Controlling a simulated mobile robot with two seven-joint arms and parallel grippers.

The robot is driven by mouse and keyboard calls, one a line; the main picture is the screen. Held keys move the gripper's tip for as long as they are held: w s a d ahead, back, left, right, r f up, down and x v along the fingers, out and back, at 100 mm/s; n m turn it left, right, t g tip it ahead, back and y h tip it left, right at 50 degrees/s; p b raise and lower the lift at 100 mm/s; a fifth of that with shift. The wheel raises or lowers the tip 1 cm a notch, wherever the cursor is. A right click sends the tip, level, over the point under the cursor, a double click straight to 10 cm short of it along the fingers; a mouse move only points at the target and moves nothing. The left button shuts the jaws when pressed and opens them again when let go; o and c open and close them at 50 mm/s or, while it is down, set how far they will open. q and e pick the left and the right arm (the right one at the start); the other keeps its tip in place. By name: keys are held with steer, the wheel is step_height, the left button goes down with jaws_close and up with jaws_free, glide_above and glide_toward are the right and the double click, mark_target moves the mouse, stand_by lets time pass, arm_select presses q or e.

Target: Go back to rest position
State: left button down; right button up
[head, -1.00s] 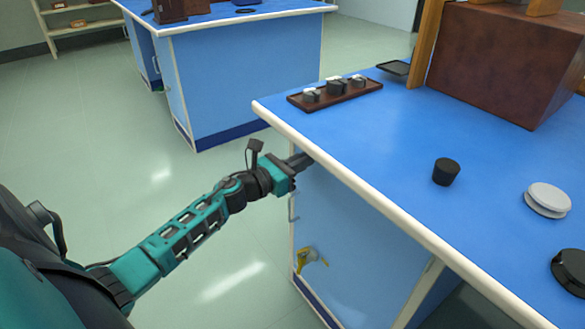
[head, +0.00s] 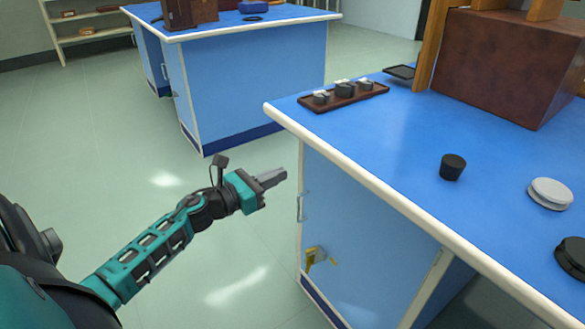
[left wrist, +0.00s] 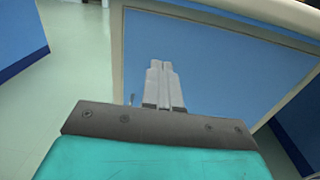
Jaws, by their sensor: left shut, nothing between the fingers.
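My left gripper (head: 272,178) is shut and empty. It is in the air left of the near bench (head: 345,160), below the level of its blue top and apart from its cabinet side. In the left wrist view the two grey fingers (left wrist: 163,85) lie together, with the bench's blue side panel (left wrist: 215,60) beyond them. My right gripper shows in neither view.
On the near bench are a brown tray (head: 318,107) with small grey-and-black pieces, a black cup-shaped piece (head: 453,167), a white disc (head: 550,194) and a large brown box (head: 500,65). Another blue bench (head: 250,80) stands behind. The floor (head: 90,180) to the left is clear.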

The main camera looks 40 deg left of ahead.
arm_select(q)
steer(key=shift+v, duration=1.6)
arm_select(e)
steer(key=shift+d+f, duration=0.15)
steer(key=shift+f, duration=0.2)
arm_select(q)
steer(key=shift+w, duration=0.1)
